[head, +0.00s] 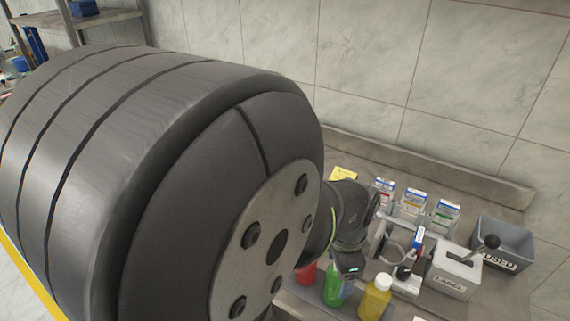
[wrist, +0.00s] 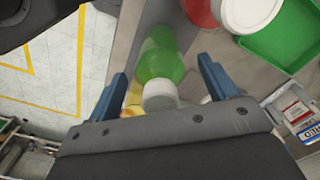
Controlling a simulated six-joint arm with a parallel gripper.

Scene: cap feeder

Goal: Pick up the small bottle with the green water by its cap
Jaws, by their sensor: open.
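The green-water bottle (head: 333,291) stands at the front of the bench in the head view, its top hidden by my gripper. In the wrist view, the green bottle (wrist: 160,60) shows with its white cap (wrist: 160,95) towards the camera. My gripper (wrist: 163,82) is open, with one blue finger on each side of the bottle. There are visible gaps between fingers and cap. The head view shows my gripper (head: 349,266) over the bottle, but its fingertips are unclear there.
A red bottle (head: 306,273) and a yellow bottle (head: 373,303) flank the green one. A LABEL box (head: 453,285) and a grey USED bin (head: 518,236) stand to the right. In the wrist view, a green tray (wrist: 288,40) lies upper right. The bench edge is close.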

